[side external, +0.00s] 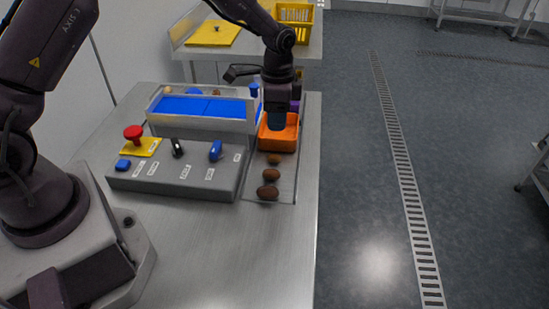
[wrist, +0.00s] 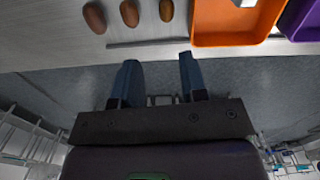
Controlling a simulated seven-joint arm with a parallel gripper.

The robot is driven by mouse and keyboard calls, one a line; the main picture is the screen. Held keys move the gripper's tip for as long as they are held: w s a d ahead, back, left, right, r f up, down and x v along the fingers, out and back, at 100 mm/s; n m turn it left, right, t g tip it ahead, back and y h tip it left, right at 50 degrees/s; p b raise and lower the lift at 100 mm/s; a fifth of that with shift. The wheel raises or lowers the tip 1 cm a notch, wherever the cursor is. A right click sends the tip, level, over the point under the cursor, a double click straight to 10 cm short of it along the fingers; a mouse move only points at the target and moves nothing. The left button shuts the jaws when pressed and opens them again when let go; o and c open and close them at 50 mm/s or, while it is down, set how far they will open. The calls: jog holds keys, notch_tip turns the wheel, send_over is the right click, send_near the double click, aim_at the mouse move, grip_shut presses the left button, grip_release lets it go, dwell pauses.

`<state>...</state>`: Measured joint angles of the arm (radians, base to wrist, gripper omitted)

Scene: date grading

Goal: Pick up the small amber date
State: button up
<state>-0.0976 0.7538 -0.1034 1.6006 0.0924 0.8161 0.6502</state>
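Three dates lie in a row on the steel bench. The one nearest the orange bin (side external: 273,159) looks the smallest and is a slightly lighter, amber brown; it also shows at the top of the wrist view (wrist: 166,10). A middle brown date (side external: 270,174) and a larger dark date (side external: 268,192) lie farther from the bin. My gripper (wrist: 160,70) is open with nothing between its fingers. In the side view my gripper (side external: 277,118) appears in front of the orange bin, above the bench; its exact height cannot be told.
The orange bin (side external: 279,147) stands beyond the dates, with a purple bin (wrist: 304,22) beside it. Left are a control panel (side external: 180,178) with knobs and a red button (side external: 133,132), and a blue-bedded conveyor (side external: 190,104). The bench edge is close on the right.

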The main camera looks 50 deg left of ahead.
jog(key=m, duration=0.1)
send_over(277, 155)
jog(key=f, duration=0.7)
jog(key=shift+d, duration=0.25)
jog(key=shift+a+f, duration=0.15)
jog(key=shift+f, duration=1.2)
jog(key=shift+a+f, duration=0.1)
jog(key=shift+f, duration=1.2)
jog(key=c, duration=0.5)
